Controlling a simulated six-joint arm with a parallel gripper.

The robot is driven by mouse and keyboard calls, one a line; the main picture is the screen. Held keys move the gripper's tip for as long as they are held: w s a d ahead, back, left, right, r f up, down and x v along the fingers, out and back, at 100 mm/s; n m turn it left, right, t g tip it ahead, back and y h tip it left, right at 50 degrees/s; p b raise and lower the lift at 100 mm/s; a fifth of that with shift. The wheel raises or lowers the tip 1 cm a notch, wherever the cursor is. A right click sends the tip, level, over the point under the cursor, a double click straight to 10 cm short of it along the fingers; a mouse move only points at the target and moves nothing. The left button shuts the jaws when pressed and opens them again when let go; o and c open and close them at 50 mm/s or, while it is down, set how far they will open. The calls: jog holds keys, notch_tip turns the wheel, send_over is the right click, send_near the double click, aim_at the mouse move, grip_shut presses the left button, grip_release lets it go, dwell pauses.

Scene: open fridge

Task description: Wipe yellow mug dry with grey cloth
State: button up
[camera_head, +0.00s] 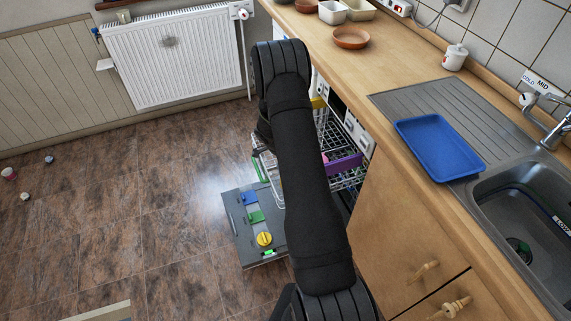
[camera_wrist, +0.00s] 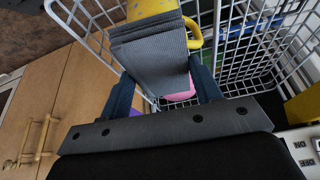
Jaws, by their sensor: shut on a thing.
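The grey cloth (camera_wrist: 155,58) is folded in layers and is gripped between the two dark blue fingers of my gripper (camera_wrist: 163,78) in the wrist view. The yellow mug (camera_wrist: 150,8) is just beyond the cloth at the top edge, with its handle (camera_wrist: 196,36) to the right. The cloth overlaps the mug in this view; I cannot tell whether they touch. Most of the mug is cut off or covered. In the head view my arm hides the gripper and cloth; a bit of yellow (camera_head: 318,103) beside the arm may be the mug.
White wire racks (camera_wrist: 235,45) surround the mug. A pink item (camera_wrist: 180,95) lies below the cloth. The open dishwasher door (camera_head: 240,215) lies low, with a yellow disc (camera_head: 264,239) on it. A blue tray (camera_head: 440,146) sits on the counter beside the sink (camera_head: 525,205).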

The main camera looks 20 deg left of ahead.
jog(key=s+a, duration=0.1)
jog(key=a, duration=0.2)
jog(key=shift+s, duration=0.35)
jog(key=w+d, duration=0.1)
jog(key=d, duration=0.2)
jog(key=shift+w, duration=0.35)
jog(key=a, duration=0.1)
jog(key=s+a, duration=0.1)
jog(key=shift+s+a, duration=0.3)
jog(key=shift+a, duration=0.1)
jog(key=shift+w+d, duration=0.4)
jog(key=shift+d, duration=0.3)
jog(key=shift+w+d, duration=0.4)
jog(key=shift+d, duration=0.3)
jog(key=shift+r, duration=4.05)
jog(key=shift+f, duration=0.15)
notch_tip(320, 180, down, 8)
jog(key=shift+r, duration=0.2)
jog(key=shift+s+a+f, duration=0.1)
jog(key=shift+a+f, duration=0.05)
jog(key=shift+a, duration=0.1)
jog(key=shift+s+a, duration=0.15)
jog(key=shift+a, duration=0.1)
